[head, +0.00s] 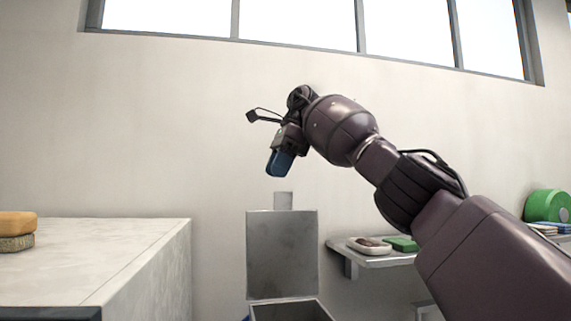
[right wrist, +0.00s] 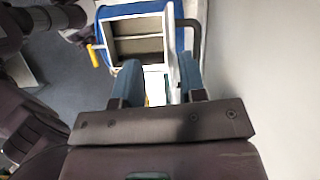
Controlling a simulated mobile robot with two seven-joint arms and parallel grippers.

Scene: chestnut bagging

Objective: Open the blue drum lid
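The lid (head: 282,255) is a grey metal panel with a short tab on its top edge. In the head view it stands upright behind a square opening (head: 291,312). The blue drum (right wrist: 125,10) shows in the right wrist view, with a square hatch frame and compartment inside it and a yellow handle (right wrist: 95,57) at its side. My right gripper (head: 280,162) is above the lid's tab, with a small gap in the head view. Its two blue fingers (right wrist: 158,78) are apart and hold nothing visible. My left gripper is not in view.
A pale counter (head: 130,250) stands at the left with an orange-and-tan sponge-like block (head: 17,224). The wall is close behind the lid.

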